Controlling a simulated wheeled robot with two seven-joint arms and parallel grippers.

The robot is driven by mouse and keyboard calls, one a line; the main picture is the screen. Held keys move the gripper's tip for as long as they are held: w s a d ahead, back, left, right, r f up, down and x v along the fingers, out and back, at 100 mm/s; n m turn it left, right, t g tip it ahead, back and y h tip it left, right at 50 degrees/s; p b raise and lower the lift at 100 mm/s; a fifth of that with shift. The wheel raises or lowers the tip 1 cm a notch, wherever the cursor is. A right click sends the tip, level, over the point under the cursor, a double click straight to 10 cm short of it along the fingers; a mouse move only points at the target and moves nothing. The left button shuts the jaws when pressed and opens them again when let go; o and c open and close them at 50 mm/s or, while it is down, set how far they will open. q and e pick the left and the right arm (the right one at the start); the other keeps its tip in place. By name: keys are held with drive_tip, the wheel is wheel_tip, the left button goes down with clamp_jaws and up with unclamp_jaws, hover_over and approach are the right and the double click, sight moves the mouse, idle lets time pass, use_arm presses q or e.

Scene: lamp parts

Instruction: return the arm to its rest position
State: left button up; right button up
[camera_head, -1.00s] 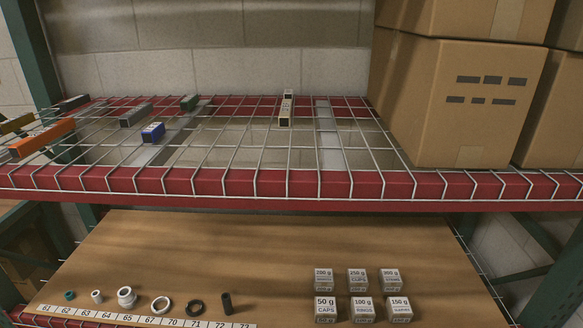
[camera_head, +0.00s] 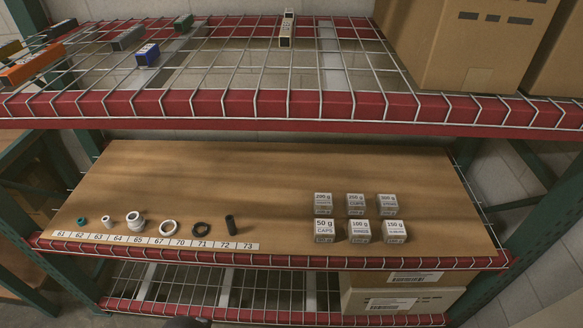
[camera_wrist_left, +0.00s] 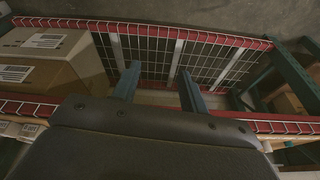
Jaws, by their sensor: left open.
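My left gripper (camera_wrist_left: 157,82) shows in the left wrist view, its two blue-grey fingers spread apart with nothing between them. Behind the fingers is a wire shelf with a red edge. In the head view only a small dark shape shows at the bottom edge, and I cannot tell what it is. My right gripper is not in view. The lamp parts stand in a row on the wooden shelf (camera_head: 270,175): a teal ring (camera_head: 81,221), white pieces (camera_head: 135,221), a white ring (camera_head: 168,227), a black ring (camera_head: 201,229) and a dark cylinder (camera_head: 230,224).
The upper wire shelf (camera_head: 290,104) overhangs with small blocks and a large carton (camera_head: 480,45). Cartons (camera_head: 400,296) sit on the bottom wire shelf, which is bare at left.

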use_arm(q)
drive_tip(key=s+d+f+g, duration=0.1)
drive_tip(key=d+f, duration=0.1)
drive_tip(key=f, duration=1)
drive_tip(key=s+d+f, duration=0.2)
drive_tip(key=f, duration=0.9)
drive_tip(key=shift+d+f+g+h, duration=0.25)
drive_tip(key=shift+f+g+h, duration=0.05)
drive_tip(key=shift+f+g, duration=0.1)
